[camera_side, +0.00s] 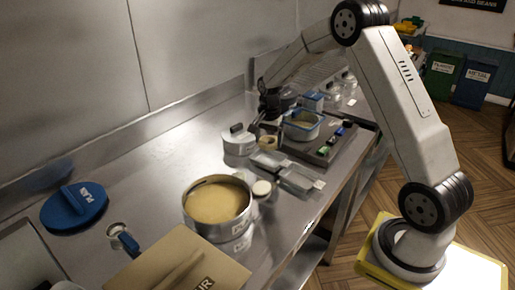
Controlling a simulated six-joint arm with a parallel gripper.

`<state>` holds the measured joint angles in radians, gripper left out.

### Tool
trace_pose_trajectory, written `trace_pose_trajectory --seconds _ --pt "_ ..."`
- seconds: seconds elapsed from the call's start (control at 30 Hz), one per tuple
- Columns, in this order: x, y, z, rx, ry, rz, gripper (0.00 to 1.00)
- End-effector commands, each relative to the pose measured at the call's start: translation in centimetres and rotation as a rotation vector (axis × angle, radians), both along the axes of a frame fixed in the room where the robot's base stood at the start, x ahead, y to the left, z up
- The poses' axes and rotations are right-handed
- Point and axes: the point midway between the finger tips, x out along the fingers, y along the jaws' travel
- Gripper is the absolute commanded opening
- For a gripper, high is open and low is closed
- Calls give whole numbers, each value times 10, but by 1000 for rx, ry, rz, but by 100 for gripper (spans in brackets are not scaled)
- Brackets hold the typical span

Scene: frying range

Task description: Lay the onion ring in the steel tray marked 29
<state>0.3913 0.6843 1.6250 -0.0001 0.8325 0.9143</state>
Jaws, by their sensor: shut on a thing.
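My gripper (265,128) points down over the far part of the steel counter, beside a blue-rimmed tub. It is shut on a small tan ring, which I take to be the onion ring (267,143), at its fingertips. I cannot tell whether the ring touches the surface below. Two shallow steel trays stand nearer the camera: one (268,160) just below the ring in the picture, the other (300,179) to its right near the counter's front edge. Their labels are too small to read, so I cannot tell which is marked 29.
The counter's left middle is mostly clear.

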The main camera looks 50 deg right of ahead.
Motion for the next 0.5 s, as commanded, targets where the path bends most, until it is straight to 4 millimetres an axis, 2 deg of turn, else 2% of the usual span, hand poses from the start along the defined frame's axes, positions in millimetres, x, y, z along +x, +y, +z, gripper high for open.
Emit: trace_pose_trajectory --seconds 0.5 --pt "0 0 -28 0 0 0 55"
